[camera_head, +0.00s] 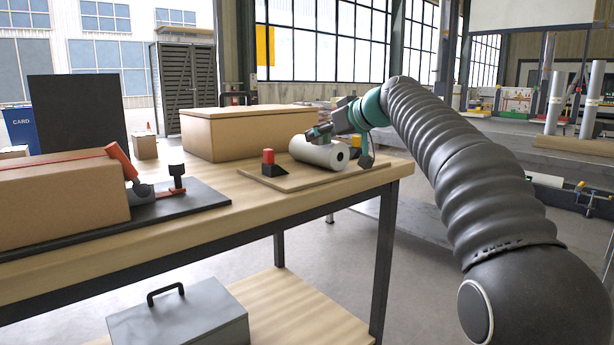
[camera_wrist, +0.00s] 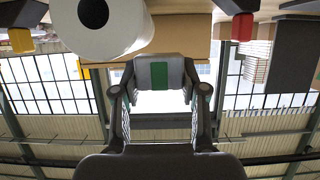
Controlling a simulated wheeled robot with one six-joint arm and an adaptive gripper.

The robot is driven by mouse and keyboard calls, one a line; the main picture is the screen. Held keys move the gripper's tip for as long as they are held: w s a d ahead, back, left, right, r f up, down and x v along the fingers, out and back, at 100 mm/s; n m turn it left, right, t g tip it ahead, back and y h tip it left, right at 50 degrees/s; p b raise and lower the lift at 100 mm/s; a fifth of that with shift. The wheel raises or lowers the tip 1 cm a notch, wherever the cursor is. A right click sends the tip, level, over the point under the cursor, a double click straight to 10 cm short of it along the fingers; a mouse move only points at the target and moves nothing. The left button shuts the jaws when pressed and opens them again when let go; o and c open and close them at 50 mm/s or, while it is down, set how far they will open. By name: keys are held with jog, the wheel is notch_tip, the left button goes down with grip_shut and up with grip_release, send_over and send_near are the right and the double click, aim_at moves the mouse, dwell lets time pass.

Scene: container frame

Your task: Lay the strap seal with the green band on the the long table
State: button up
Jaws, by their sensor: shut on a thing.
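My gripper (camera_wrist: 160,88) is shut on the strap seal, a small grey piece (camera_wrist: 143,74) with a green band (camera_wrist: 159,75), held between the two fingertips in the wrist view. In the head view my gripper (camera_head: 318,133) reaches over the right part of a long wooden-topped table (camera_head: 262,208), just above and behind a white roll (camera_head: 322,154).
The roll lies on a thin board (camera_head: 300,181) beside a red-and-black block (camera_head: 268,160). A closed carton (camera_head: 245,135) stands behind; another carton (camera_head: 60,200) and a red-handled tool (camera_head: 122,162) are at left. A grey toolbox (camera_head: 180,318) sits on the lower shelf. The front middle tabletop is clear.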

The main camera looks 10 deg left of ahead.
aim_at(306, 177)
jog(key=s+a+f, duration=0.1)
jog(key=s+a+f+b, duration=0.1)
jog(key=s+a, duration=0.1)
jog(key=shift+s+f, duration=0.2)
jog(key=shift+f, duration=0.15)
jog(key=shift+f+b, duration=0.6)
jog(key=shift+f, duration=1.4)
jog(key=shift+f, duration=0.15)
jog(key=o, duration=1.1)
